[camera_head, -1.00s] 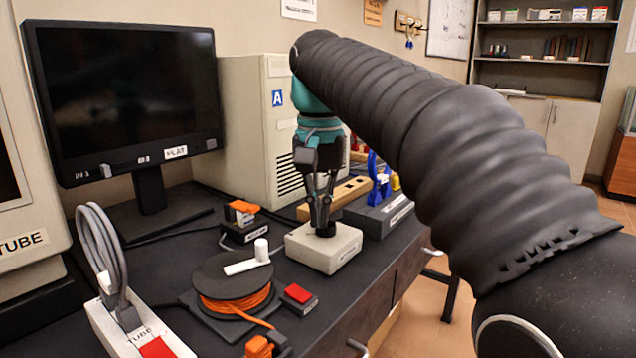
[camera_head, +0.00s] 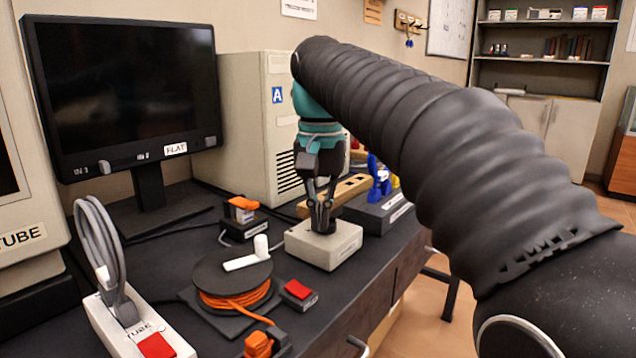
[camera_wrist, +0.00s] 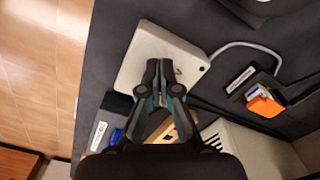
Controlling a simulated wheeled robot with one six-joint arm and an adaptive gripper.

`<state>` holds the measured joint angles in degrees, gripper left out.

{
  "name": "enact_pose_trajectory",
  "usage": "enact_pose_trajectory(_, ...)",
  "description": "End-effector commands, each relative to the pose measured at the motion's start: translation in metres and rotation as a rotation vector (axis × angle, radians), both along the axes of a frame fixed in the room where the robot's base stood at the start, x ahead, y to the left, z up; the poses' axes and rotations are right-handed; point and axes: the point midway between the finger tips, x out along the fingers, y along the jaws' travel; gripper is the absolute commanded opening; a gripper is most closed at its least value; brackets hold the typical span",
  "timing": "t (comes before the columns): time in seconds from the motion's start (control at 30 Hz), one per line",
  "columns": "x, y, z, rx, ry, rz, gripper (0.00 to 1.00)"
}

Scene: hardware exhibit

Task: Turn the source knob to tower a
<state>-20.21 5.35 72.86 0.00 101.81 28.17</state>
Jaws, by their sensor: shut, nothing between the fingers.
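The source box is a small beige box (camera_head: 342,250) on the dark bench; it also shows in the wrist view (camera_wrist: 152,45). My gripper (camera_head: 322,226) points down over its top, fingertips close together and empty. In the wrist view my gripper (camera_wrist: 162,66) covers the middle of the box. A dark shape at the fingertips may be the knob, but its pointer and setting are hidden. Whether the fingers touch it I cannot tell. The beige computer tower (camera_head: 240,130) with a blue "A" label (camera_head: 277,95) stands behind, left of my arm.
The flat monitor (camera_head: 125,90) stands at the left. An orange cable reel (camera_head: 235,275), a red-topped block (camera_head: 298,292) and a grey-cabled strip (camera_head: 130,330) lie in front. A small box with an orange switch (camera_head: 243,212) is left of the source box. Blue-handled parts (camera_head: 378,180) stand behind it.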

Motion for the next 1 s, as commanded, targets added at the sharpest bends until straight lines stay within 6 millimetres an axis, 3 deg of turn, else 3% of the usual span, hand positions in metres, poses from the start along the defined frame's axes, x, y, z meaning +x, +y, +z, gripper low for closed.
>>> enact_pose_trajectory(1.0,0.0088,-0.0035,0.0000,0.000,-0.001,0.000,0.00)
